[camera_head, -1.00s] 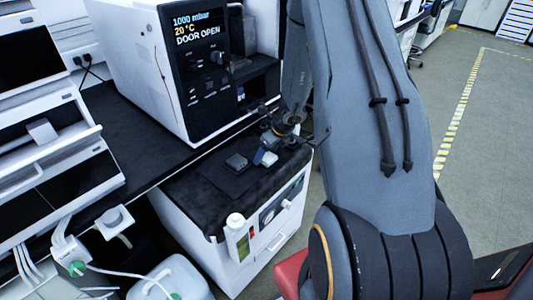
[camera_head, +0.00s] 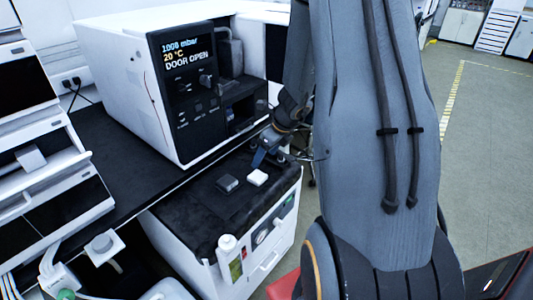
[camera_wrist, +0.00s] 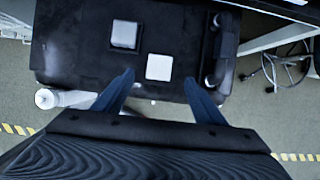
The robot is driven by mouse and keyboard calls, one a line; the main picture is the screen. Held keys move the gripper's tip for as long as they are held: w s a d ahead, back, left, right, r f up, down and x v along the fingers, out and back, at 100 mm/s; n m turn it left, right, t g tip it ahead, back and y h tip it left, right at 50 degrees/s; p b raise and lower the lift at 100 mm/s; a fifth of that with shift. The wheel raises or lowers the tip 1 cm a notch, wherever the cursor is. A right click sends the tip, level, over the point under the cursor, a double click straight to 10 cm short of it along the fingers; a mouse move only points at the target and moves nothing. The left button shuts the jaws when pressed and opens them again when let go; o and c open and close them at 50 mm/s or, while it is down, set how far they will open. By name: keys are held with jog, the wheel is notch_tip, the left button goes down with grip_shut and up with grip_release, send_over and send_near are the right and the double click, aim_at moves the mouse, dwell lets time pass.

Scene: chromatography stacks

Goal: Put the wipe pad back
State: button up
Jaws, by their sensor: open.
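A white square pad (camera_head: 257,177), which looks like the wipe pad, lies flat on the black top of the white cabinet (camera_head: 203,219). It also shows in the wrist view (camera_wrist: 159,67). A grey square block (camera_head: 227,183) lies beside it, to the left, and shows in the wrist view too (camera_wrist: 124,34). My gripper (camera_head: 262,157) is beyond the white pad, apart from it. In the wrist view my gripper (camera_wrist: 159,77) has its two blue fingers spread, with nothing held between them. The white pad appears between and ahead of the fingertips.
An instrument (camera_head: 187,97) reading "DOOR OPEN" stands on the black bench behind the cabinet. A white bottle (camera_head: 228,254) is at the cabinet's front edge. Open floor (camera_head: 490,160) lies to the right.

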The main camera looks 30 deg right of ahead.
jog(key=s+a+r+n+g, duration=0.1)
jog(key=s+a+r+n, duration=0.3)
jog(key=a+n, duration=0.35)
jog(key=s+a+r+n+g, duration=0.1)
jog(key=s+a+r+n, duration=0.25)
jog(key=a+n, duration=0.35)
jog(key=s+a+r+n+g+h, duration=0.1)
jog(key=s+a+r+n, duration=0.2)
jog(key=s+n, duration=0.8)
jog(key=a+n, duration=0.1)
jog(key=n, duration=0.5)
jog(key=shift+s+r+n+h, duration=0.15)
jog(key=shift+s+n+h, duration=0.05)
jog(key=shift+n+h, duration=0.15)
